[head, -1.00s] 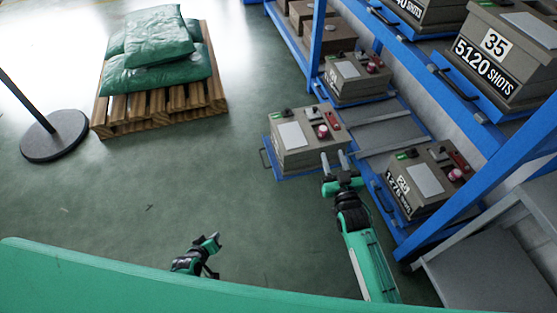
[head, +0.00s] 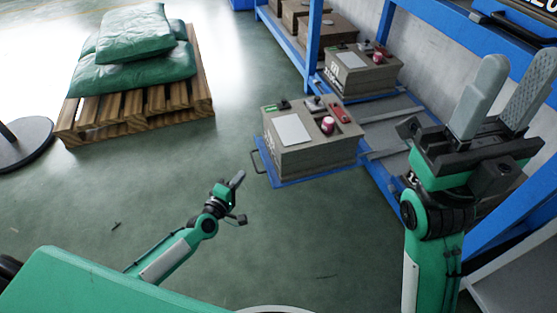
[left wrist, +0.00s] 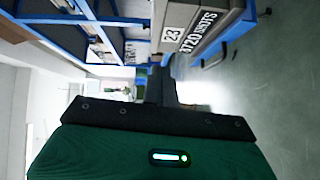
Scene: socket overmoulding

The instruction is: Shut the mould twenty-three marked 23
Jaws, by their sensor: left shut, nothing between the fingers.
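A grey-brown mould (head: 305,150) sits on a blue tray (head: 300,175) pulled out from the rack into the aisle, with a dark handle (head: 256,162) at its left end. Its number is not visible in the head view.
Another mould (head: 360,72) sits farther back in the blue rack (head: 314,45).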

